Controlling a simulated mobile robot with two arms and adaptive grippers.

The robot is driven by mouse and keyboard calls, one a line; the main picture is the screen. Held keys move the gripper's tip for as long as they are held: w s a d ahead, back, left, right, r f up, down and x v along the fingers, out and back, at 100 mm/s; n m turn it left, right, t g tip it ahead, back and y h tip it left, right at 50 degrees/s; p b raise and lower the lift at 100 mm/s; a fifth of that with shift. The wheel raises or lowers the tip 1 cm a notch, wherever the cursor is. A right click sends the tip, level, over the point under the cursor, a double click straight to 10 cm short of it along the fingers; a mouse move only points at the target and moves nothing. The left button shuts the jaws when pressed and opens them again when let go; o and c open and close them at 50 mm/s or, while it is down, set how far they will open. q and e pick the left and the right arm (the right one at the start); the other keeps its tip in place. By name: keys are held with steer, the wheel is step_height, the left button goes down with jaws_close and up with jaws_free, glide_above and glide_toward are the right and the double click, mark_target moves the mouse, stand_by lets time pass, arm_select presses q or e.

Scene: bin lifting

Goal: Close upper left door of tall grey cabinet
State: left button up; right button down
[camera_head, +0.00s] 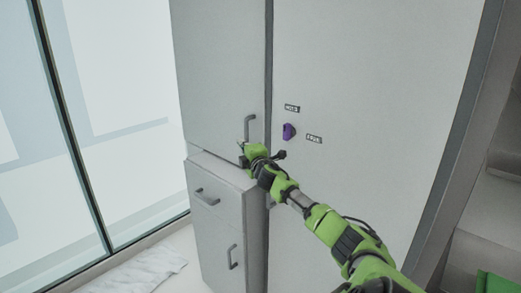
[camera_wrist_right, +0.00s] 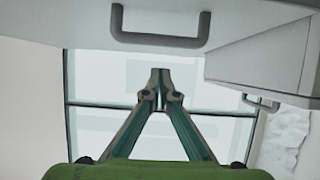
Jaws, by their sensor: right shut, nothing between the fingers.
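The tall grey cabinet has an upper left door (camera_head: 220,70) with a grey bar handle (camera_head: 250,130) near its lower right corner. The door looks closed or nearly so; I cannot tell if it is fully flush. My right gripper (camera_head: 242,146) is at the door's lower edge, just below and left of the handle. In the right wrist view, my right gripper (camera_wrist_right: 160,76) is shut and empty, its fingertips meeting below the handle (camera_wrist_right: 160,39) in the picture. I cannot tell whether the fingertips touch the door (camera_wrist_right: 75,18). My left gripper is not in view.
Below the door, a lower unit protrudes, with a drawer (camera_head: 222,205) and a lower door (camera_head: 217,245). A wide grey panel (camera_head: 370,90) on the right carries a purple knob (camera_head: 289,131) and small labels. A glass wall (camera_head: 110,110) stands left; a pale mat (camera_head: 135,275) lies on the floor.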

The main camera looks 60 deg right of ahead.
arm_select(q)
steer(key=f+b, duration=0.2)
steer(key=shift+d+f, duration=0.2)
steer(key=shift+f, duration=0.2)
arm_select(e)
steer(key=s+d, duration=0.3)
steer(key=s, duration=0.4)
steer(key=shift+d+f, duration=0.4)
steer(key=shift+s+a, duration=0.1)
